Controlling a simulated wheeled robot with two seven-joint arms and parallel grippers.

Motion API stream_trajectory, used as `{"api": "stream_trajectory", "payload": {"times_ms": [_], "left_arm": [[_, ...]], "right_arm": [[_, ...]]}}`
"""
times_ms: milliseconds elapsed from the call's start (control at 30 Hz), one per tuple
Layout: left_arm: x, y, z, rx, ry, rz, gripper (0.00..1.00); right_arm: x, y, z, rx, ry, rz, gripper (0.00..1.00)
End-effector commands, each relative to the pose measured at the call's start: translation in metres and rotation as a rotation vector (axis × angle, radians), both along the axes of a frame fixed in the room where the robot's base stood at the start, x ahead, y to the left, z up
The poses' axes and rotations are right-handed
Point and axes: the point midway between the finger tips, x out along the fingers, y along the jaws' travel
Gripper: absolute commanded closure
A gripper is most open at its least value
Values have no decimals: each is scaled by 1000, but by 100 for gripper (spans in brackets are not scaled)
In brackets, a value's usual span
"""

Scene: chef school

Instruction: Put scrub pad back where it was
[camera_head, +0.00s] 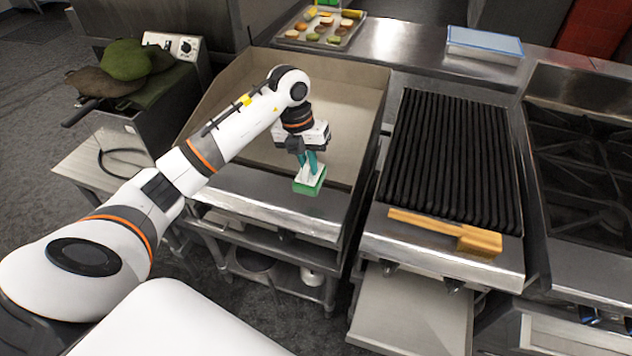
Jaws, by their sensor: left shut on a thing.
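The scrub pad (311,188) is a small block with a green lower side and a paler top. My left gripper (309,170) is shut on it from above, with teal fingertips at its top. The pad is over the front edge of the flat griddle (345,100), near the steel front ledge. I cannot tell whether it touches the surface. My right gripper is not in view.
A grill (450,150) with black bars stands to the right, with a wooden brush (450,232) across its front. A burner range (580,170) is at far right. A food tray (320,28) and blue-topped box (484,45) sit behind. A fryer (150,115) with green cloths stands left.

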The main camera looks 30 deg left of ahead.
Motion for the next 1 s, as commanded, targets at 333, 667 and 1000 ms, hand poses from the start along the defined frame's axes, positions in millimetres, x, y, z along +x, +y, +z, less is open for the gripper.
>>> {"api": "stream_trajectory", "payload": {"times_ms": [333,667,1000], "left_arm": [[0,-1,-45,-2,1,-3,100],[0,-1,-79,-1,0,-5,100],[0,-1,-82,-1,-1,-6,80]], "right_arm": [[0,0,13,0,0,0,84],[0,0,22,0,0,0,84],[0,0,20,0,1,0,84]]}}
